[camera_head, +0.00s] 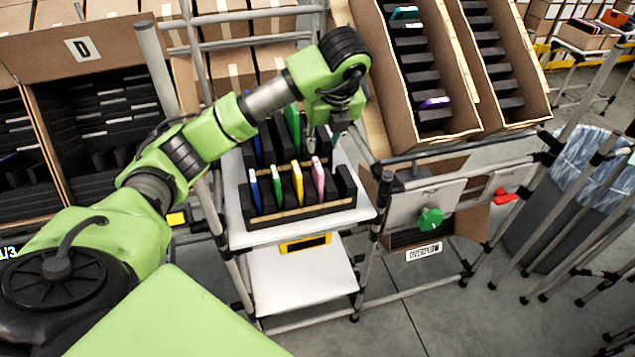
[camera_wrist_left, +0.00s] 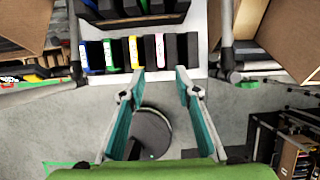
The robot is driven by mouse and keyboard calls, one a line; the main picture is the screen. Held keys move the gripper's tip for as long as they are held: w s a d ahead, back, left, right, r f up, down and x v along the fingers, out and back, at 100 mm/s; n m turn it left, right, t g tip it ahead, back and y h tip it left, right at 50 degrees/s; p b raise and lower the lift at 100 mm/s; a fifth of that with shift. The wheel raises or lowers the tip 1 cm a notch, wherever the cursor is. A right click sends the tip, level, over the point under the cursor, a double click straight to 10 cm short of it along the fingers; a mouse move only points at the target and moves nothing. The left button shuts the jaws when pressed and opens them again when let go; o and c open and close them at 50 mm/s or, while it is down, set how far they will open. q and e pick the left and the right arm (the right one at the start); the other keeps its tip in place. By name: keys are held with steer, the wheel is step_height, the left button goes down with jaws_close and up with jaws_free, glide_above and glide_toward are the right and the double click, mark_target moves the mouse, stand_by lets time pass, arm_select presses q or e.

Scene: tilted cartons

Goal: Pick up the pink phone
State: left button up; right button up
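The pink phone (camera_head: 318,177) stands upright in a slot of a black rack (camera_head: 262,216) on a white shelf, to the right of a yellow phone (camera_head: 297,184). In the left wrist view the pink phone (camera_wrist_left: 159,50) is at top centre, its edge looking pale pink to white. My left gripper (camera_head: 324,138) is above the rack, a little behind the pink phone in the head view. In the wrist view its two fingers (camera_wrist_left: 160,74) are spread and empty, with the phone beyond the tips. My right gripper is not in view.
A green phone (camera_head: 278,187) and a blue phone (camera_head: 254,189) stand left of the yellow one. More phones stand in a row behind. Tilted cartons (camera_head: 460,125) with black dividers are at the right, and a carton marked D (camera_head: 85,62) is at the left. Metal posts flank the shelf.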

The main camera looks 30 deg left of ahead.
mark_target(318, 164)
arm_select(q)
steer(key=p+x, duration=0.2)
steer(key=x, duration=0.6)
steer(key=shift+a, duration=0.1)
steer(key=shift+w+a+f+p, duration=0.15)
steer(key=shift+f+p, duration=0.1)
steer(key=shift+p, duration=0.3)
steer(key=p+x, duration=0.2)
steer(key=x, duration=0.2)
steer(key=shift+w, duration=0.15)
steer(key=shift+f, duration=0.3)
jaws_close()
